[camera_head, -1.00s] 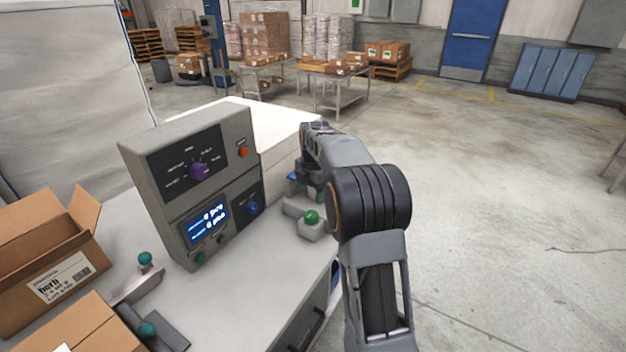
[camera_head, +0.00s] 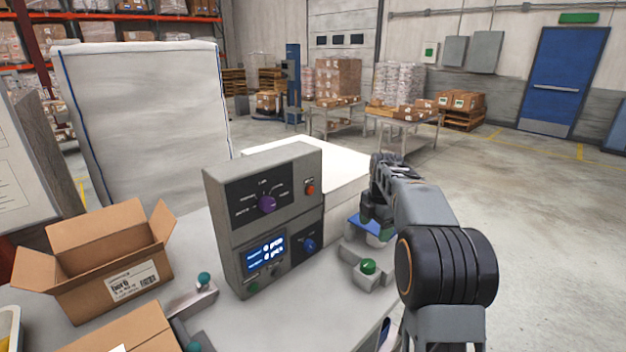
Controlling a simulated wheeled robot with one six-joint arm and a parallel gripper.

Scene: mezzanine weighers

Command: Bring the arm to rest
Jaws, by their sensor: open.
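My arm rises from the bottom right and bends forward beside the bench (camera_head: 225,325). My gripper (camera_head: 370,213) hangs at its far end, small and dark, partly hidden by my own arm links. It is open, and I see nothing held in it. It is above or just in front of a small blue-topped item (camera_head: 366,229) to the right of the grey control box; I cannot tell whether they touch.
The grey control box (camera_head: 222,205) with a purple knob and lit display stands left of my arm. A green button unit (camera_head: 369,268) sits close by my arm. An open carton (camera_head: 90,287) is at left. Clear floor (camera_head: 540,240) lies to the right.

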